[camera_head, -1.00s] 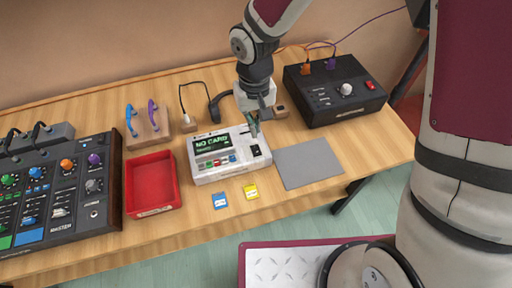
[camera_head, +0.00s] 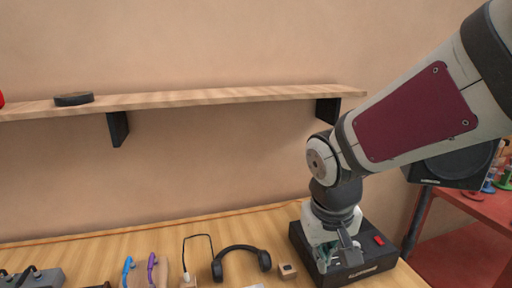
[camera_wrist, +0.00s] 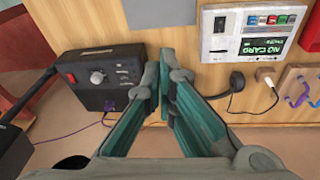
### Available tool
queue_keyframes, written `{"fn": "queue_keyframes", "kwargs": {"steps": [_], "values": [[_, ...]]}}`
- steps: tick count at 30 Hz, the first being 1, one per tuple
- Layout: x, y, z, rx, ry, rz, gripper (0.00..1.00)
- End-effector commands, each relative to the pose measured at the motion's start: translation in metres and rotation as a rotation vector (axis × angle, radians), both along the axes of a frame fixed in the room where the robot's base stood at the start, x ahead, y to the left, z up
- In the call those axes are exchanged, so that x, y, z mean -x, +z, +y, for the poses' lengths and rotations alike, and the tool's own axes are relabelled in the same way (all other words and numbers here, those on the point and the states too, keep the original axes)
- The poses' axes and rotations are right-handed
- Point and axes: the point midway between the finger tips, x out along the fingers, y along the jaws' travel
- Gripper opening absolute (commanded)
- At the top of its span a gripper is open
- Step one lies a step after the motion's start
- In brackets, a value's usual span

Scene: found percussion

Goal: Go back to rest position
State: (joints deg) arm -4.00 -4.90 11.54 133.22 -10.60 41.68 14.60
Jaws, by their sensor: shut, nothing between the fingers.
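My gripper (camera_head: 335,260) is shut and empty. In the head view it points down in front of the black box (camera_head: 372,262) with a red switch, at the right of the table, and hides part of it. In the wrist view the green-grey fingers of my gripper (camera_wrist: 164,62) come together at their tips, with nothing between them. The black box (camera_wrist: 105,78) with its knob is left of them. The white card device (camera_wrist: 222,48) reading "NO CARD" is right of them, apart from the fingers.
A wooden shelf (camera_head: 215,99) holding a dark round object (camera_head: 74,99) runs along the wall. Headphones (camera_head: 240,262) and a small wooden block (camera_head: 287,271) are on the table left of my gripper. A dark speaker-like box (camera_head: 455,168) and red table (camera_head: 470,240) are at right.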

Motion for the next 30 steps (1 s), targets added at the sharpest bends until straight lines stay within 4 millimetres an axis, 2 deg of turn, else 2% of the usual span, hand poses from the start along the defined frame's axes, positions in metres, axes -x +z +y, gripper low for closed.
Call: {"fn": "queue_keyframes", "kwargs": {"steps": [1,6,9,15,21,30], "values": [[0.010,0.015,-0.010,-0.003,-0.018,-0.028,0.00],[0.045,0.050,-0.036,-0.022,-0.064,-0.094,0.00],[0.068,0.066,-0.048,-0.043,-0.086,-0.133,0.00],[0.109,0.083,-0.062,-0.091,-0.112,-0.199,0.00],[0.128,0.088,-0.066,-0.120,-0.118,-0.230,0.00],[0.130,0.088,-0.066,-0.122,-0.117,-0.233,0.00]]}}
